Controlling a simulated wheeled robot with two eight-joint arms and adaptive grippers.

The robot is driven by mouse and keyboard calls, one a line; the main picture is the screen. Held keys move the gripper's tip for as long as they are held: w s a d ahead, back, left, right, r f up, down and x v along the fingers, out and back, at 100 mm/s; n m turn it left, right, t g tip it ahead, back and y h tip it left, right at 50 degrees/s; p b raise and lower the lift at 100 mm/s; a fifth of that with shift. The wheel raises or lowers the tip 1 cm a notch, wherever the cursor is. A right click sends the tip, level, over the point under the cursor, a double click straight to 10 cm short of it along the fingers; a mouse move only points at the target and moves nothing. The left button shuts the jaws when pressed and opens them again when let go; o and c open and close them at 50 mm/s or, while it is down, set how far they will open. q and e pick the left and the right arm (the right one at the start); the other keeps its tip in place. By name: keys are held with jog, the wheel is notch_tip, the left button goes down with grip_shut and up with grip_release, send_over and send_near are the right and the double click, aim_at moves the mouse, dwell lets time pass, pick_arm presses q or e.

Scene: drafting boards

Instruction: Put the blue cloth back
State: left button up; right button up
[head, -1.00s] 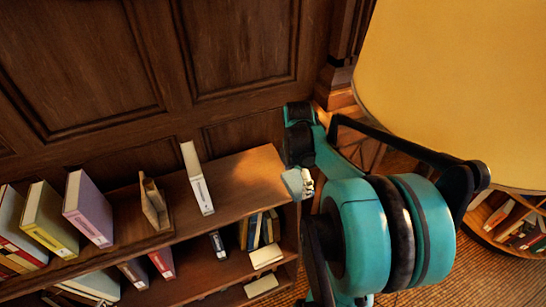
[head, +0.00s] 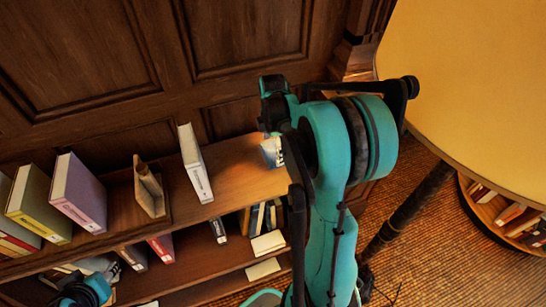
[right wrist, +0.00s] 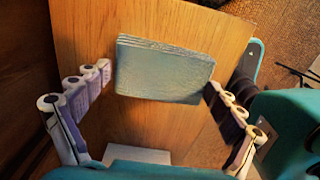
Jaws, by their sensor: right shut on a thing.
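The blue cloth (right wrist: 165,68) is a folded, layered pale-blue pad between the two fingers of my right gripper (right wrist: 158,79) in the right wrist view. My right gripper is shut on it, with a fingertip at each short end. In the head view the cloth (head: 272,153) shows as a small pale-blue patch at the right end of the bookcase top (head: 236,172); my right arm hides the rest. I cannot tell whether the cloth touches the wood. My left gripper's fingers are not seen.
A white book (head: 194,165) stands on the bookcase top, left of the cloth. A wooden holder (head: 148,188) and several books stand further left. Wood panelling (head: 245,40) rises behind. A large yellow round tabletop (head: 470,90) is at the right.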

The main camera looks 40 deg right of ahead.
aim_at(273, 150)
notch_tip(273, 150, down, 4)
jog(key=shift+f+b, duration=0.1)
jog(key=shift+b, duration=0.5)
jog(key=o, duration=0.7)
